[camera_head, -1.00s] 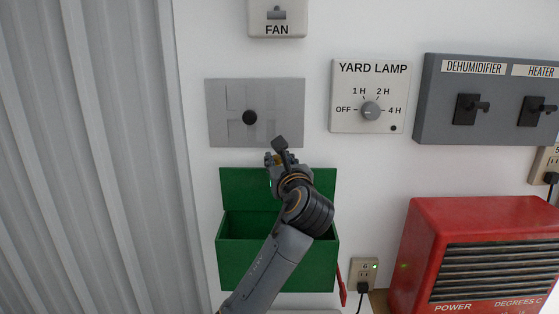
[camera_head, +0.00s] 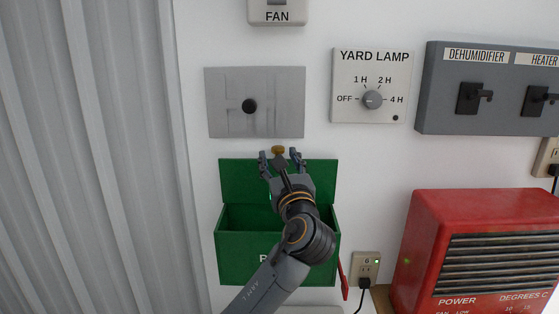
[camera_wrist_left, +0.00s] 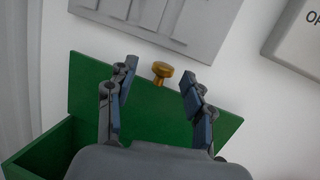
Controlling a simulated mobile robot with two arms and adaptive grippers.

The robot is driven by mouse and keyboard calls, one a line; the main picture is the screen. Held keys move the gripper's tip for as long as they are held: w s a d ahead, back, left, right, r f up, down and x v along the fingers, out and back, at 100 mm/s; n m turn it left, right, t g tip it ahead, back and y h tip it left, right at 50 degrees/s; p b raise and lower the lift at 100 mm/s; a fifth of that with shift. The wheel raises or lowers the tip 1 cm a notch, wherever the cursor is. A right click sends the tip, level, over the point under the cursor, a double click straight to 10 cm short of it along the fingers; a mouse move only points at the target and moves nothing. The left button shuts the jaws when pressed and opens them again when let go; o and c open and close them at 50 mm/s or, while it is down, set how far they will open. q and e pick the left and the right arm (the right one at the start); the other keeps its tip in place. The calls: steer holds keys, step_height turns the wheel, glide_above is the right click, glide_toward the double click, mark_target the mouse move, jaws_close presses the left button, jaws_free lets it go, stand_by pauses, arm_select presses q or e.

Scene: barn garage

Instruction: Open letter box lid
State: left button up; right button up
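The green letter box (camera_head: 240,262) hangs on the white wall, its top open and its dark inside showing. Its green lid (camera_head: 237,181) stands raised at the back of the box, near upright. A brass knob (camera_head: 278,150) shows at the lid's top edge, and also in the left wrist view (camera_wrist_left: 162,71). My left gripper (camera_head: 281,157) is in front of the lid, fingers spread. In the left wrist view the knob appears between the two fingertips (camera_wrist_left: 158,76), with clear gaps on both sides. My left arm hides part of the box front. My right gripper is not in view.
A grey panel with a black knob (camera_head: 222,104) is on the wall just above the lid. The yard lamp dial (camera_head: 372,99) is to its right. A red heater (camera_head: 425,240) and an outlet (camera_head: 367,264) are right of the box. A red flag (camera_head: 342,278) is at its side.

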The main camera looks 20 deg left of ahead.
arm_select(q)
steer(key=shift+s, duration=0.1)
steer(key=v, duration=1.2)
